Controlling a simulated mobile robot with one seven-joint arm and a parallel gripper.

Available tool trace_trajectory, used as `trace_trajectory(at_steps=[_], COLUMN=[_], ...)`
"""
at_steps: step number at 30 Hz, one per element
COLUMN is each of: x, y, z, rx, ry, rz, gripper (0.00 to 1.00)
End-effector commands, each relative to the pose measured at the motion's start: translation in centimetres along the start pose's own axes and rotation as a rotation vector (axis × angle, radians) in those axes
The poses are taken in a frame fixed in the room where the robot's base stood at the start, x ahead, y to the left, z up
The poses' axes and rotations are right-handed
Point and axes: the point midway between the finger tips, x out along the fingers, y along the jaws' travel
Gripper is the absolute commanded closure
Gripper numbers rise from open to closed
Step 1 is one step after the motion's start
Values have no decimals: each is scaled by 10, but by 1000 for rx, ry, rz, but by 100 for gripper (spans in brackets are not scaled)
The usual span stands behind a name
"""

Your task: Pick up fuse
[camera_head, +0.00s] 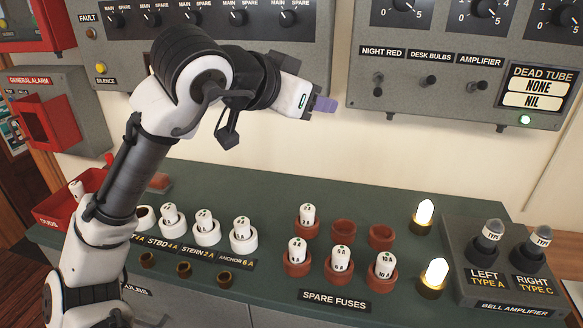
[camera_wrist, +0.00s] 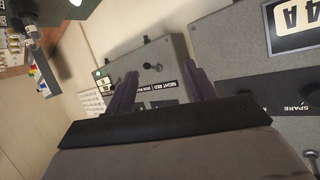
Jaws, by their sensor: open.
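White fuses stand upright in red cups at the spare fuses label: one in the back row (camera_head: 308,214) and three in the front row, left (camera_head: 297,251), middle (camera_head: 341,260) and right (camera_head: 385,265). Two back-row red cups (camera_head: 344,231) (camera_head: 381,236) are empty. More white fuses (camera_head: 204,220) stand in white holders labelled STBD, STERN and ANCHOR. My gripper (camera_head: 325,104) is open and empty, raised well above the bench in front of the wall. In the wrist view its two fingers (camera_wrist: 163,78) are spread, with no fuse in sight between them.
The green bench (camera_head: 400,205) has lit bulbs (camera_head: 424,217) (camera_head: 434,275) and a bell amplifier box (camera_head: 505,260) at right. A red DUDS bin (camera_head: 65,207) is at left, partly behind my arm. Switch panels (camera_head: 450,110) hang on the wall near my gripper.

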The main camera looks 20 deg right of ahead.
Motion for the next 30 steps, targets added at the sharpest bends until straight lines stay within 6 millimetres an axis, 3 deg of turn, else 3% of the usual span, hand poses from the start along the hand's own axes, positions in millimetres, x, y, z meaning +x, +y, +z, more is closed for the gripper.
trace_trajectory(at_steps=[1, 3, 6, 10, 15, 24, 30], x=[14, 22, 15, -2, -11, 10, 20], y=[16, 31, 43, 47, 48, 55, 57], z=[18, 52, 89, 114, 130, 178, 200], rx=[9, 9, 11, 9, 9, 9, 9], ry=[-201, -463, -778, -1041, -1159, -1157, -1155], rz=[43, 89, 122, 137, 145, 151, 146], gripper=[45, 45, 45, 45, 45, 45, 45])
